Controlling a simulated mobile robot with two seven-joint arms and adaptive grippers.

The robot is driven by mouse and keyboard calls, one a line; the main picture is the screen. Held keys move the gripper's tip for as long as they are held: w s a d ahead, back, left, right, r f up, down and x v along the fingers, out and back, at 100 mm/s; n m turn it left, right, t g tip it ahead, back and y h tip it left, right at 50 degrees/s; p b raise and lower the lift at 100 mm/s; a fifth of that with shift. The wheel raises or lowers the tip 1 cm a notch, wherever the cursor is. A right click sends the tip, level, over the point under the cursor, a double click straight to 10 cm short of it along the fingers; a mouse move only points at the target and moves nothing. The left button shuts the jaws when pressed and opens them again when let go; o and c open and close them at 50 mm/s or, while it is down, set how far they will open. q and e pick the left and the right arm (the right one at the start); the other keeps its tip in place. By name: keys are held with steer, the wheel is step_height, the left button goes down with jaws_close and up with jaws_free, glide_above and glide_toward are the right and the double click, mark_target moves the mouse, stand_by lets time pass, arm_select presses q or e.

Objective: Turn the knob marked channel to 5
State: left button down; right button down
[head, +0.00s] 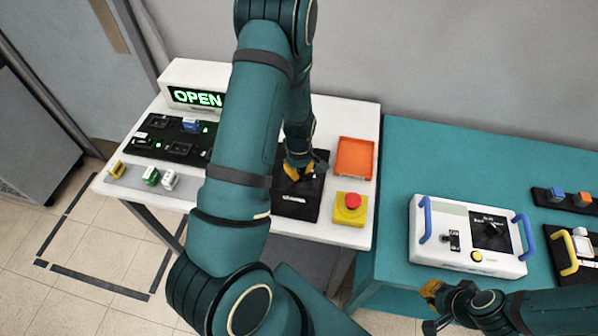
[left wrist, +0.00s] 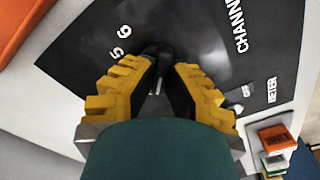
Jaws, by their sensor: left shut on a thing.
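The black channel panel (head: 297,208) lies on the white table, mostly behind my left arm in the head view. In the left wrist view the panel (left wrist: 205,30) shows the white word CHANNEL and the numerals 5 and 6. The dark channel knob (left wrist: 158,58) is between the yellow-padded fingers of my left gripper (left wrist: 158,80), which is shut on it. A small light mark shows on the knob, but I cannot tell which number it points to. The left gripper also shows in the head view (head: 299,172). My right gripper (head: 438,305) hangs at the teal table's front edge; its opening is unclear.
An orange tray (head: 355,157) and a red button on a yellow box (head: 350,208) are right of the panel. A lit OPEN sign (head: 197,97) and a black socket panel (head: 165,139) are left. A white box with blue handles (head: 465,259) stands on the teal table (head: 480,160).

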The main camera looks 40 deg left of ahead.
mark_target(301, 171)
arm_select(q)
steer(key=m+b, duration=0.1)
steer(key=m, duration=0.3)
steer(key=shift+f+m, duration=0.15)
steer(key=shift+m, duration=0.15)
steer(key=m+b, duration=0.2)
steer(key=m, duration=0.3)
steer(key=shift+w+d+m, duration=0.1)
steer(key=shift+d+m, duration=0.05)
steer(key=shift+m, duration=0.15)
steer(key=m+b, duration=0.1)
steer(key=m, duration=0.3)
steer(key=shift+d+m+b, duration=0.15)
steer(key=shift+m+b, duration=0.35)
steer(key=shift+m, duration=1.6)
steer(key=c, duration=1)
jaws_free()
step_height(301, 171, up, 12)
